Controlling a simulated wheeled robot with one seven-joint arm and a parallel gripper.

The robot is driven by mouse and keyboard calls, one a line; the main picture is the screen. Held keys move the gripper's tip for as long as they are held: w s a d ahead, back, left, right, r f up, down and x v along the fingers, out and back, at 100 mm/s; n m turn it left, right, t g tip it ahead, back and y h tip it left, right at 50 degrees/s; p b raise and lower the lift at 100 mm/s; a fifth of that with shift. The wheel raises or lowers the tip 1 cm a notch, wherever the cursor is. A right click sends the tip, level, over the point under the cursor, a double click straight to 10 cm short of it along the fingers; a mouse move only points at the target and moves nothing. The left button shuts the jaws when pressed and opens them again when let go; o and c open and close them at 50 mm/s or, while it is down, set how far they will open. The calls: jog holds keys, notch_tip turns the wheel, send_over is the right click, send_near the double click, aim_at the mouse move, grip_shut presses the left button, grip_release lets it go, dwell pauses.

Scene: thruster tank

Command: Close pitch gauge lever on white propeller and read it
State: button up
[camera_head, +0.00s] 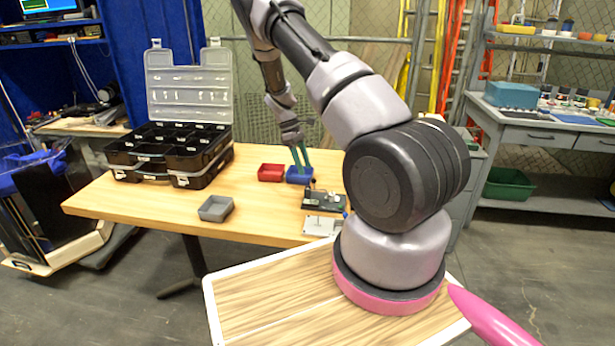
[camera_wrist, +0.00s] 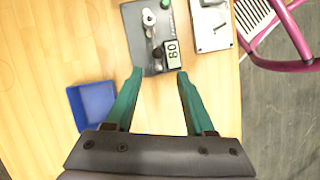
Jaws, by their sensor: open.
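A dark gauge board (camera_wrist: 143,28) lies on the wooden table, with a metal lever (camera_wrist: 150,20), a green knob and a small display (camera_wrist: 172,53). Its digits look like 80 or 08; the reading direction is unclear. In the head view the dark board (camera_head: 322,201) is right of my gripper (camera_head: 304,168). In the wrist view my gripper (camera_wrist: 159,74) is open and empty, its teal fingertips just short of the board's near end. No white propeller can be clearly made out. I cannot tell whether the lever is open or closed.
A blue bin (camera_wrist: 93,104) sits left of my fingers; a red bin (camera_head: 271,172) is beside it. A pale plate (camera_wrist: 211,24) lies right of the board. A grey tray (camera_head: 216,208) and black organizer case (camera_head: 170,150) stand left. Bare tabletop (camera_head: 130,203) shows at front left.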

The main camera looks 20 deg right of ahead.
jog(key=v, duration=0.5)
dwell(0.3)
jog(key=s+a+r+m+t+y, duration=0.1)
jog(key=s+a+r+m+t, duration=0.15)
jog(key=r, duration=0.65)
jog(key=s+a+r+m+t+y, duration=0.15)
jog(key=s+r, duration=0.25)
jog(key=r, duration=0.4)
jog(key=s+a+r+m+t+y, duration=0.1)
jog(key=s+a+r+m, duration=0.15)
jog(key=r, duration=0.65)
jog(key=s+a+r+m+t, duration=0.2)
jog(key=s+r, duration=0.3)
jog(key=s, duration=0.6)
jog(key=s+a+r+m+t, duration=0.3)
jog(key=s+r, duration=0.3)
jog(key=s, duration=0.5)
jog(key=shift+s+m+t+y, duration=0.35)
jog(key=shift+m+t+y, duration=0.1)
jog(key=shift+m+t, duration=0.1)
